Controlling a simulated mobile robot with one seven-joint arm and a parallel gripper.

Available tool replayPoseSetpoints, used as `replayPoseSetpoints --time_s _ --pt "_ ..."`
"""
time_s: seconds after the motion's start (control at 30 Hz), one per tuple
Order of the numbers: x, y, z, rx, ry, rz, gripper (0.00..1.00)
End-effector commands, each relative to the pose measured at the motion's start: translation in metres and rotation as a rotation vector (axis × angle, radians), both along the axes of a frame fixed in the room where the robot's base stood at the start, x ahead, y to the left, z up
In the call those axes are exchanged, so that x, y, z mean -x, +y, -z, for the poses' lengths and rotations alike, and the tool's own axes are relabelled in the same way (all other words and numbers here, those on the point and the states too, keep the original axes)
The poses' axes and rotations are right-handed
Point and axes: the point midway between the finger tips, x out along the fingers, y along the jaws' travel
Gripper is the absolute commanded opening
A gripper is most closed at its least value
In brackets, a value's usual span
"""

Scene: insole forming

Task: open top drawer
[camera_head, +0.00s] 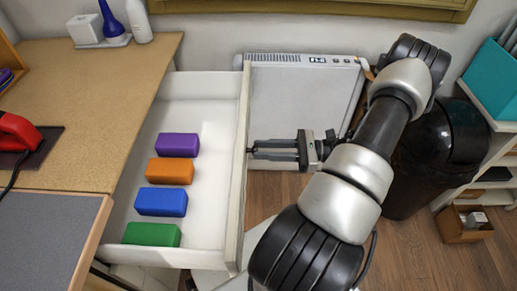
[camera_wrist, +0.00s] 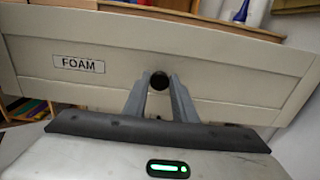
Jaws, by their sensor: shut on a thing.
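The top drawer (camera_head: 238,170) is white and stands pulled out from under the wooden worktop in the head view. Purple (camera_head: 178,145), orange (camera_head: 169,171), blue (camera_head: 161,202) and green (camera_head: 152,235) blocks lie in a row inside it. My gripper (camera_head: 253,150) is at the middle of the drawer front, shut on its knob. In the wrist view the dark round knob (camera_wrist: 159,80) sits between my gripper's fingers (camera_wrist: 160,88). The cream drawer front (camera_wrist: 220,88) carries a label reading "FOAM" (camera_wrist: 83,64), left of the knob.
The wooden worktop (camera_head: 85,85) bears a blue bottle, a white bottle and a red tool (camera_head: 18,132) at left. A grey appliance (camera_head: 300,100) stands behind my gripper. A black bin (camera_head: 440,150) and shelves (camera_head: 480,185) are at right. Some wooden floor at lower right is clear.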

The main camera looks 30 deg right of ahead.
Motion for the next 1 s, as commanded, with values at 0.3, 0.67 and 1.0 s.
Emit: replayPoseSetpoints --time_s 0.3,0.67,1.0 --pt "0.001 0.000 0.002 0.002 0.002 -0.001 0.00" --pt "0.000 0.000 0.001 0.000 0.001 0.000 0.43" --pt "0.009 -0.015 0.001 0.002 0.000 0.003 0.43"
